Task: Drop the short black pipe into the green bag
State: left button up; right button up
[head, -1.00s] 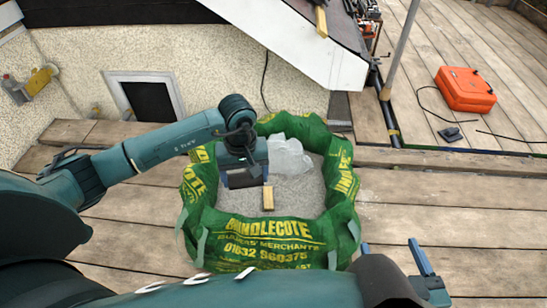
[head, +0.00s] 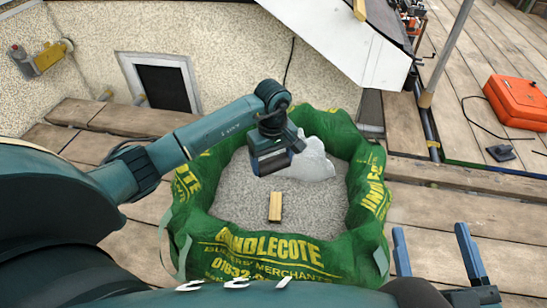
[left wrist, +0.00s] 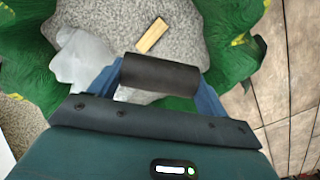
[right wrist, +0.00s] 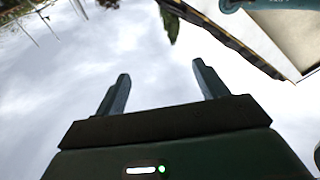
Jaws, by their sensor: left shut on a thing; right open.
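The green bag (head: 345,262) with yellow lettering stands open on the planks, with grey gravel inside. My left gripper (head: 278,160) is over the bag's opening, toward its back. In the left wrist view it is shut on the short black pipe (left wrist: 160,75), which lies crosswise between the blue fingers. Gravel and the bag's green side (left wrist: 235,30) show beyond it. In the head view the gripper largely hides the pipe. My right gripper (head: 430,234) is open and empty, right of the bag; its spread fingers also show in the right wrist view (right wrist: 160,75).
A wooden block (head: 275,207) and a whitish translucent bag (head: 315,160) lie on the gravel. A pebbled wall and roof edge (head: 345,45) stand behind the bag. An orange case (head: 518,102) rests on the planks at the right.

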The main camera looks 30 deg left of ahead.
aim_at(273, 168)
pick_arm(q)
notch_tip(273, 168, down, 2)
jog(key=shift+f+b, duration=0.2)
jog(key=shift+b, duration=0.4)
jog(key=shift+f+b, duration=0.3)
jog(key=shift+f, duration=0.1)
pick_arm(e)
jog(key=shift+w+a+r+y, duration=0.1)
jog(key=shift+w+r+y, duration=0.05)
jog(key=shift+r+y, duration=0.3)
jog(key=shift+f, duration=0.1)
pick_arm(q)
jog(key=o, duration=1)
